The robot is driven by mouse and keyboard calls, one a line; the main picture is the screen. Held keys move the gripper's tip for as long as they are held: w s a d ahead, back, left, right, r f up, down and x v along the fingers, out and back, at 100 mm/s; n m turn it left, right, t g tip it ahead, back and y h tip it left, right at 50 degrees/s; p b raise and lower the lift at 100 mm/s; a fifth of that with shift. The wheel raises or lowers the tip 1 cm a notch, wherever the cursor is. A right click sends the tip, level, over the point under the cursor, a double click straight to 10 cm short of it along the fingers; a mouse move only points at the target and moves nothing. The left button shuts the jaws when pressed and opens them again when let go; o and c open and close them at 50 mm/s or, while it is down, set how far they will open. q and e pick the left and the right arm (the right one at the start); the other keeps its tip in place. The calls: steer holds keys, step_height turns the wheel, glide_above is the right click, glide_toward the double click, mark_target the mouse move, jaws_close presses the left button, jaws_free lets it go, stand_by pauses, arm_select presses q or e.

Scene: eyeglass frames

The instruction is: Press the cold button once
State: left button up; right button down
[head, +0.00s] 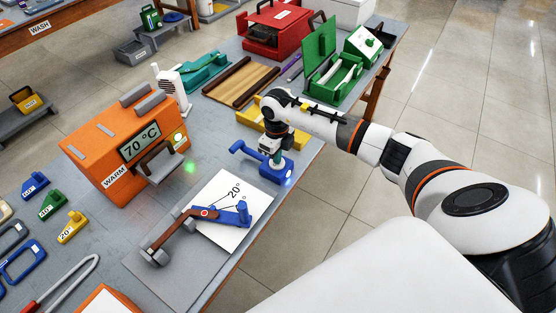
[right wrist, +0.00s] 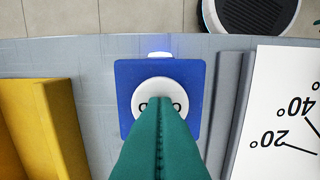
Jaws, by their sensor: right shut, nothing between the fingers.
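A blue box (head: 283,177) stands near the table's right edge in the head view, partly hidden by my right gripper (head: 277,158). No label shows on it, but it appears to be the cold button's base. In the right wrist view the blue base (right wrist: 126,78) carries a round white button (right wrist: 150,87). My right gripper (right wrist: 160,104) is shut and empty, pointing down, its teal fingertips over the button and covering its lower part. I cannot tell whether they touch it. A small white lamp (right wrist: 159,54) glows at the base's edge. My left gripper is not in view.
An orange warmer (head: 113,130) reading 70 °C stands left, with a green glow beside it. A white angle sheet (head: 228,190) with a hinged tool lies close by. A yellow block (head: 257,113) and a green open box (head: 322,85) are behind.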

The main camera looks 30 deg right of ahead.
steer(key=shift+r+p, duration=1.85)
steer(key=shift+r, duration=0.9)
